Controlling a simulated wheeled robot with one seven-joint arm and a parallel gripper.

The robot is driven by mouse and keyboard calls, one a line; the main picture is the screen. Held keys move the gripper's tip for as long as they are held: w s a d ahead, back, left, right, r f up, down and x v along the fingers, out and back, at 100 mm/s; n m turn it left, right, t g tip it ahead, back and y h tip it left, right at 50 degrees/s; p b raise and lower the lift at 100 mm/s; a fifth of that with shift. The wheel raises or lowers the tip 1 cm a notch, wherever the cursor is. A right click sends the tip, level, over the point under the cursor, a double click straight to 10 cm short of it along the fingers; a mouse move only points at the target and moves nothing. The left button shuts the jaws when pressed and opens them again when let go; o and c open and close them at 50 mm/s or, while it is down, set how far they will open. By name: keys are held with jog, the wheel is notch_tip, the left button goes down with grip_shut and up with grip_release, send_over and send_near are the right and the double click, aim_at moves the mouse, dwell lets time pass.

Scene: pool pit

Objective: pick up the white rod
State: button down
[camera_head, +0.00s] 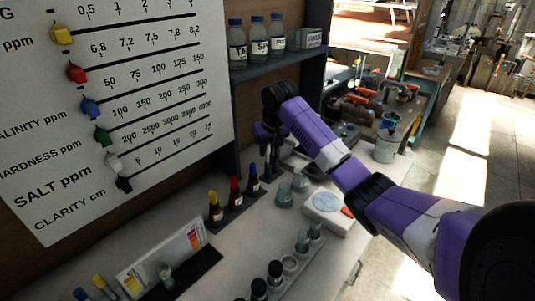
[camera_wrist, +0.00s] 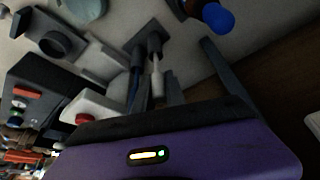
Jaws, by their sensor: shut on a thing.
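The white rod (camera_wrist: 157,82) shows in the wrist view as a short pale stick with a thicker end, at a dark holder (camera_wrist: 150,38). My gripper (camera_head: 269,165) is at the back of the bench in the head view, pointing down beside the shelf's side panel. The jaws are shut on the white rod, with dark finger parts close around it in the wrist view. The rod is too small and hidden to make out in the head view. I cannot tell whether it is clear of the holder.
Dropper bottles with yellow, red and blue caps (camera_head: 234,199) stand left of my gripper. Glass jars (camera_head: 285,194) and a white device with a round plate (camera_head: 326,205) are in front. Bottles (camera_head: 257,37) line the shelf above. A blue-capped thing (camera_wrist: 218,18) is close in the wrist view.

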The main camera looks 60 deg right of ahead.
jog(key=shift+r, duration=0.1)
notch_tip(320, 180, up, 20)
jog(key=shift+b, duration=0.45)
jog(key=c, duration=2)
grip_release()
grip_shut()
jog(key=shift+s, duration=0.1)
